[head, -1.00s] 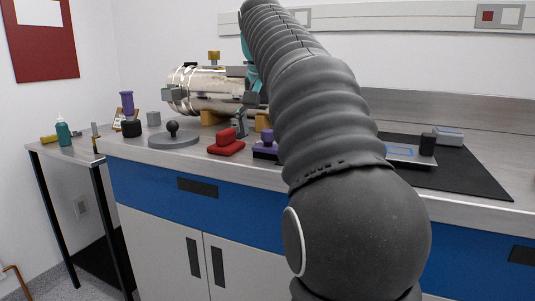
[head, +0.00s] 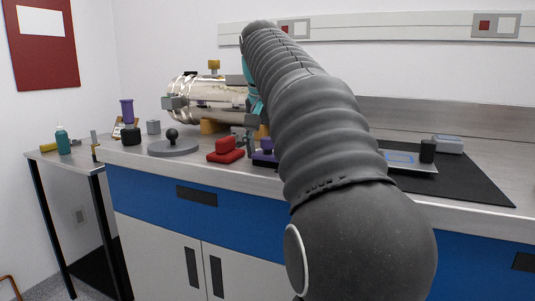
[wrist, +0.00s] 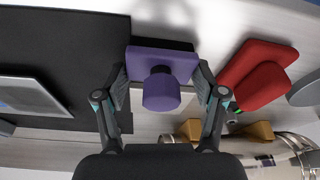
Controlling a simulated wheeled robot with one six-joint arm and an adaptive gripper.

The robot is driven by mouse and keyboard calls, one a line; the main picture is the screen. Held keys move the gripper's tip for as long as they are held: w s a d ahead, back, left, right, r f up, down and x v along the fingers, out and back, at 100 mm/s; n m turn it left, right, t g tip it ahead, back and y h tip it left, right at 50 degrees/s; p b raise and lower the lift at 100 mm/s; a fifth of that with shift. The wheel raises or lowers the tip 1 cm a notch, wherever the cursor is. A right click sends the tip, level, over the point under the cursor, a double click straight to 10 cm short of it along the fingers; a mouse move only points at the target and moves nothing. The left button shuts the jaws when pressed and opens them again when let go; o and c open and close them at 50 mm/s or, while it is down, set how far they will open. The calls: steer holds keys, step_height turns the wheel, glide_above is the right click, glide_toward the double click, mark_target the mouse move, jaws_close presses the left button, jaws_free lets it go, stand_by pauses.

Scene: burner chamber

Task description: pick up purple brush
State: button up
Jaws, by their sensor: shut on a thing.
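The purple brush (head: 264,157) stands on the counter, with a flat base and a raised knob-like handle. The arm hides part of it in the head view. In the wrist view the purple brush (wrist: 161,92) sits between the two fingers of my gripper (wrist: 162,76). The fingers are at both sides of its base and shut on it. In the head view my gripper (head: 251,140) is low over the counter, mostly behind my arm. I see no clear gap under the brush.
A red brush (head: 226,150) lies just left of the purple one. A grey disc with a black knob (head: 173,145) is farther left. A shiny metal cylinder (head: 205,98) on orange supports stands behind. A black mat (head: 470,178) with a flat tray is at right.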

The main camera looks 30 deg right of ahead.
steer(key=shift+r+p, duration=0.35)
steer(key=shift+r, duration=0.3)
steer(key=r+p, duration=0.1)
steer(key=r, duration=0.1)
steer(key=d+r, duration=0.1)
steer(key=shift+d+r+p, duration=0.15)
steer(key=shift+r+p, duration=0.25)
steer(key=d+r+p, duration=0.1)
steer(key=d+r, duration=0.2)
steer(key=d, duration=0.2)
steer(key=s+d+r+p, duration=0.1)
steer(key=d+r, duration=0.1)
steer(key=d, duration=0.3)
steer(key=shift+s+d+r+p, duration=0.15)
steer(key=shift+r+p, duration=0.25)
